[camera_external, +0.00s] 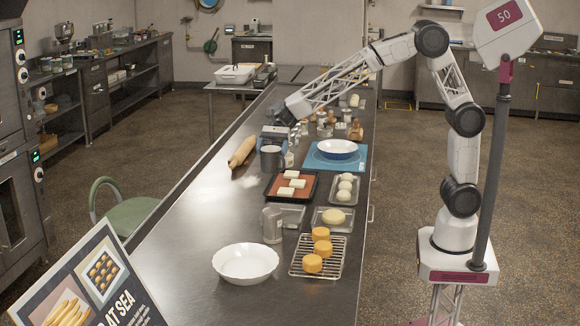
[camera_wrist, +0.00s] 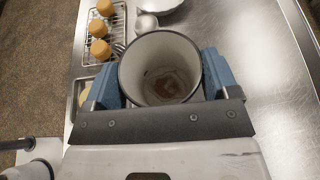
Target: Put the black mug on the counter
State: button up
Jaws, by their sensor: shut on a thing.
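My gripper (camera_external: 274,136) is shut on a mug (camera_external: 271,160), with its fingers pointing down over the counter (camera_external: 190,235). In the wrist view, the mug (camera_wrist: 160,68) fills the space between my gripper's two blue finger pads. It has a dark rim, a pale inside and a brownish bottom. In the external view its outside looks dark grey and it appears upright. I cannot tell whether its base touches the counter or hangs just above it.
A baking tray (camera_external: 268,196) with pale blocks and a blue mat (camera_external: 318,160) with a bowl (camera_external: 337,148) are close by. A cooling rack (camera_external: 298,268), a white dish (camera_external: 245,262) and a metal shaker (camera_external: 272,223) stand nearer.

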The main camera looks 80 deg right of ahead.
jog(key=d+m+t+h, duration=0.2)
jog(key=d+m+t, duration=0.4)
jog(key=d, duration=2.1)
notch_tip(320, 180, down, 12)
jog(key=shift+s+d+r+t, duration=0.15)
jog(key=shift+s+d+t, duration=0.05)
jog(key=shift+d+t, duration=0.15)
jog(key=w+f, duration=0.1)
jog(key=w, duration=1.5)
jog(key=shift+f, duration=0.25)
jog(key=shift+f, duration=1.75)
jog(key=shift+f, duration=0.1)
